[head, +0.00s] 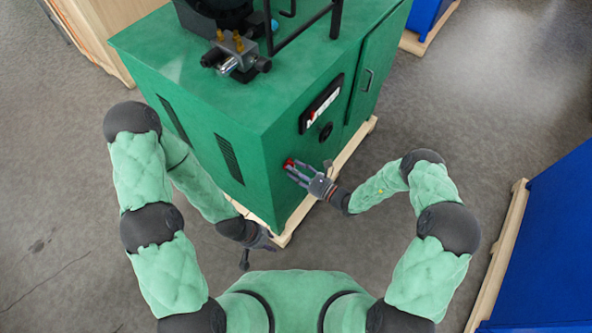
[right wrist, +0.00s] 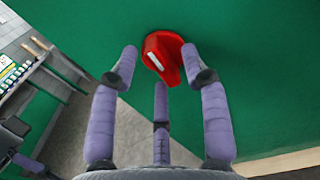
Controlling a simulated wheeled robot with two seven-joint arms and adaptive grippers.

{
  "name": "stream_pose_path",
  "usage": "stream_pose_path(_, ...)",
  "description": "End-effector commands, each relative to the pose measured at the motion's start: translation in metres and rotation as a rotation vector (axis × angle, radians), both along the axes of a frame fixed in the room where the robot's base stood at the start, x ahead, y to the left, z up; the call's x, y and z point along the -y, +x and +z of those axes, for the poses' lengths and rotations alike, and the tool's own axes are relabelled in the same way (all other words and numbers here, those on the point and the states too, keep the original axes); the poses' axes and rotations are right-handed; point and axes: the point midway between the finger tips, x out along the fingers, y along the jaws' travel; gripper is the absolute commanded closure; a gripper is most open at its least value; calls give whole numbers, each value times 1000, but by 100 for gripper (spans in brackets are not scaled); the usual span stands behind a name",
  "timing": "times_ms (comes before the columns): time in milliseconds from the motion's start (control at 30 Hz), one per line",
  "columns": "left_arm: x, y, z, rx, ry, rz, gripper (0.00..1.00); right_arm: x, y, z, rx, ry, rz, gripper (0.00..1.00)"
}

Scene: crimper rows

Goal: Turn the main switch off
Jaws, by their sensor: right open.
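The main switch is a red rotary knob (head: 289,163) on the side of the green crimper cabinet (head: 262,112). In the right wrist view the red knob (right wrist: 166,59) carries a white mark and sits on a round red base against the green panel. My right gripper (head: 296,171) is at the switch with its fingers spread. In the right wrist view its purple fingers (right wrist: 162,75) are open around the knob, with gaps showing at both sides. My left gripper (head: 258,247) hangs low near the pallet corner, away from the switch; its finger state is unclear.
A round black dial (head: 326,132) and a labelled black panel (head: 321,104) sit above the switch. The cabinet stands on a wooden pallet (head: 352,149). A blue machine (head: 548,245) stands at the right, a wooden crate (head: 100,35) at the upper left. The floor between is clear.

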Motion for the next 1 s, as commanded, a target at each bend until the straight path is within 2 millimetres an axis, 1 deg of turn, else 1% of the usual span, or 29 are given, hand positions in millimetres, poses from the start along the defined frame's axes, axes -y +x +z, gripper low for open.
stream_pose_path(167,0,0,0,0,0,0,60,12,-8,0,-2,0,-4,54)
stream_pose_path(500,0,0,0,0,0,0,60,66,-46,0,-3,0,-6,54)
stream_pose_path(633,0,0,0,0,0,0,60,81,-58,0,-2,0,-5,54)
stream_pose_path(800,0,0,0,0,0,0,60,93,-68,0,-1,0,-2,54)
stream_pose_path(1000,0,0,0,0,0,0,60,97,-71,0,-1,0,-1,54)
